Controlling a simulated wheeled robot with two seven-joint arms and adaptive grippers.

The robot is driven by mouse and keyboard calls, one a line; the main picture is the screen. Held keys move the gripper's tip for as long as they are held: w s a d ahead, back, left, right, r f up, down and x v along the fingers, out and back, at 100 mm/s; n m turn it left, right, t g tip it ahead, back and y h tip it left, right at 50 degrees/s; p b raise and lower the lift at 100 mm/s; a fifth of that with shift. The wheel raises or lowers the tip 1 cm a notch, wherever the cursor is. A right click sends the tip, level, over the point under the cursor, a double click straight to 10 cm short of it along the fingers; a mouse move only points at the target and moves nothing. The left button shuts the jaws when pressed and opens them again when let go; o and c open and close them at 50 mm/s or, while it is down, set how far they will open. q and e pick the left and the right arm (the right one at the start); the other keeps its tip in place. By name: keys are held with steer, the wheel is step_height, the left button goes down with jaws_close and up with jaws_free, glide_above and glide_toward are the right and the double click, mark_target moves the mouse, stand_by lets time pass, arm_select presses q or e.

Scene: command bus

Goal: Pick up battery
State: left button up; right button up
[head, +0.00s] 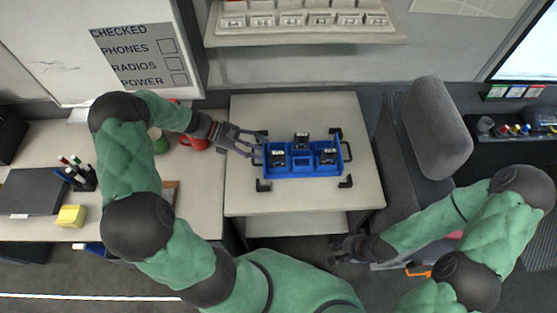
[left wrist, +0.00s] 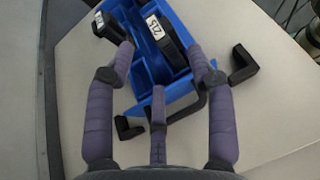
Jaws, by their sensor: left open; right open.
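Black batteries sit in a blue tray (head: 301,171) on the light table. One battery (head: 278,159) is at the tray's left, one (head: 301,141) at its back middle, and one (head: 327,156) at its right. My left gripper (head: 258,143) is open at the tray's left end. In the left wrist view, the open fingers (left wrist: 165,75) reach over the tray's near end, and a battery with a white label (left wrist: 156,28) lies beyond the fingertips. Whether the fingers touch the tray is unclear. My right gripper (head: 340,248) is open and empty, low by the seat, away from the tray.
Black corner brackets (head: 346,181) surround the tray on the table (head: 248,202). A shelf (head: 305,35) with labelled slots is behind. A grey seat (head: 437,120) stands right of the table. A red mug (head: 193,142) and pen holder (head: 84,178) are on the left desk.

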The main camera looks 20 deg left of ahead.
mark_target(275, 155)
arm_select(q)
steer(key=shift+b+x, duration=0.5)
steer(key=shift+x, duration=2.85)
steer(key=shift+s+f, duration=0.1)
steer(key=shift+a, duration=0.1)
steer(key=shift+c, duration=0.3)
jaws_close()
